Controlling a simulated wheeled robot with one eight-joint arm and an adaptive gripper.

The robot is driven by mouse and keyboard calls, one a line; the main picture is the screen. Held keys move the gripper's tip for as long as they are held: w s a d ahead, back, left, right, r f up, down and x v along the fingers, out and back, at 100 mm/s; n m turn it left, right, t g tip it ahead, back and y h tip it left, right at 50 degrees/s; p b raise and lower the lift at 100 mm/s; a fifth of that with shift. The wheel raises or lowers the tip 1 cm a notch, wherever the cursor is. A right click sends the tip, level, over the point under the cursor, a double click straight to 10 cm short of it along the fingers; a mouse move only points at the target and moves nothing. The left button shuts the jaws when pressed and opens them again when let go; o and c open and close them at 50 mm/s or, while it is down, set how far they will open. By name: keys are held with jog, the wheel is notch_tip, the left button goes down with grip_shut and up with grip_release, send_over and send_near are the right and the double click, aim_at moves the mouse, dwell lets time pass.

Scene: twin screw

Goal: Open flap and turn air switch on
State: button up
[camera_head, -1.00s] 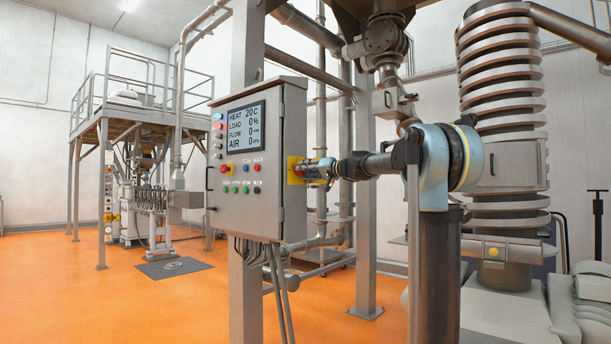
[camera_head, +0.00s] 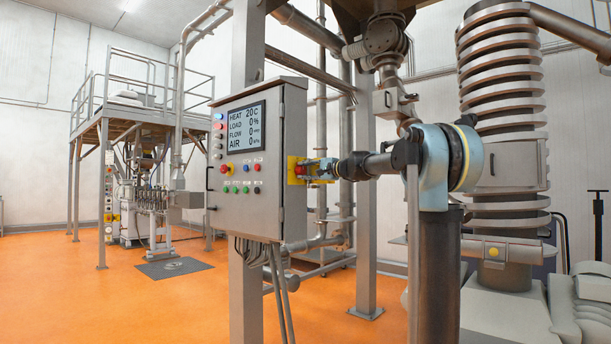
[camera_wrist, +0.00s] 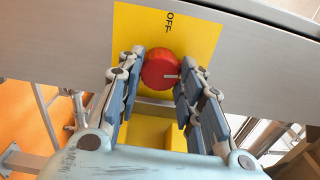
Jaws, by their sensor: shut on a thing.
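The red air switch knob (camera_wrist: 160,70) sits on a yellow plate (camera_wrist: 199,35) with the word OFF on it. A pale pointer mark on the knob points to the right in the wrist view. My gripper (camera_wrist: 161,72) is shut on the knob, with one finger on each side. A yellow piece (camera_wrist: 148,131), possibly the flap, shows between the fingers below the knob; its edges are partly hidden. In the head view my gripper (camera_head: 308,170) is at the right side of the control box, where the yellow plate (camera_head: 291,164) is partly hidden.
The grey control box (camera_head: 293,125) stands on a post, with its screen (camera_head: 247,127) reading AIR 0. Pipes and a steel post (camera_head: 365,235) stand close behind my gripper. A coiled column (camera_head: 500,90) is at the right. Orange floor lies open at the left.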

jog(key=shift+w+d+f+m, duration=0.15)
jog(key=shift+d+m, duration=0.1)
jog(key=shift+m, duration=0.65)
jog(key=o, duration=1.1)
jog(key=shift+c, duration=0.2)
jog(key=shift+a, duration=0.1)
jog(key=v, duration=1.2)
